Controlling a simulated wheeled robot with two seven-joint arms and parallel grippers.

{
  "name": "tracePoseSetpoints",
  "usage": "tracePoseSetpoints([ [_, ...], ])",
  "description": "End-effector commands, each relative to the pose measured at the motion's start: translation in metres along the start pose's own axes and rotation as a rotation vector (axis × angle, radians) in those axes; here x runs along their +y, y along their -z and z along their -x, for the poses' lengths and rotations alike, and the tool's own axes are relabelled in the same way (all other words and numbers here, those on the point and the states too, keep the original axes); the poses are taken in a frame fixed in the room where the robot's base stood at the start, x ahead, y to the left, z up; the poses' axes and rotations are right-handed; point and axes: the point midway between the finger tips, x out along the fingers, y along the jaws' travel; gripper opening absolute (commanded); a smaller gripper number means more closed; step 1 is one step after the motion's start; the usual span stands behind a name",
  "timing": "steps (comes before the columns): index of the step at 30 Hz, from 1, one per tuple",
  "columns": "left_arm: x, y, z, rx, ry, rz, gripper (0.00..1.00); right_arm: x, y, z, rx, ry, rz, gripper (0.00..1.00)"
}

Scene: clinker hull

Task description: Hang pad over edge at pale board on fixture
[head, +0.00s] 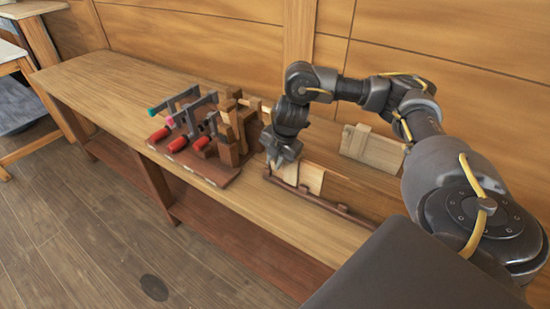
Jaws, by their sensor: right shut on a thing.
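My right gripper (281,163) points down at the left end of a low fixture with a dark wooden rail (318,201) along the bench front. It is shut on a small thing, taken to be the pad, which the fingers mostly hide. A pale board (312,179) stands upright in the fixture, just right of the gripper, with a browner board (345,190) to its right. I cannot tell whether the pad touches the pale board. My left gripper is out of view.
A rack (205,172) with several red-handled clamps (177,144) and wooden blocks stands on the bench (110,80), left of the gripper. Another pale wooden piece (372,147) stands towards the back wall. The bench's left end is clear.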

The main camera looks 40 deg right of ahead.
Motion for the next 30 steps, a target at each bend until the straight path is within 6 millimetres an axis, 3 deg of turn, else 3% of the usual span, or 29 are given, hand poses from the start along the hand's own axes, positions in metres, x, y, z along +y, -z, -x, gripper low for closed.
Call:
tracePoseSetpoints([
  [23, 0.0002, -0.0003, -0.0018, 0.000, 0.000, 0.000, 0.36, -0.0011, 0.0003, -0.0056, 0.001, -0.001, 0.001, 0.00],
  [24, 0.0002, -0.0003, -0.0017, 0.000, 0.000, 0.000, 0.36, -0.0010, 0.0003, -0.0055, 0.001, -0.001, 0.001, 0.21],
  [30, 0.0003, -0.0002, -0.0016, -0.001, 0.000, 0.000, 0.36, -0.0010, 0.0003, -0.0055, 0.001, -0.001, 0.001, 0.44],
])
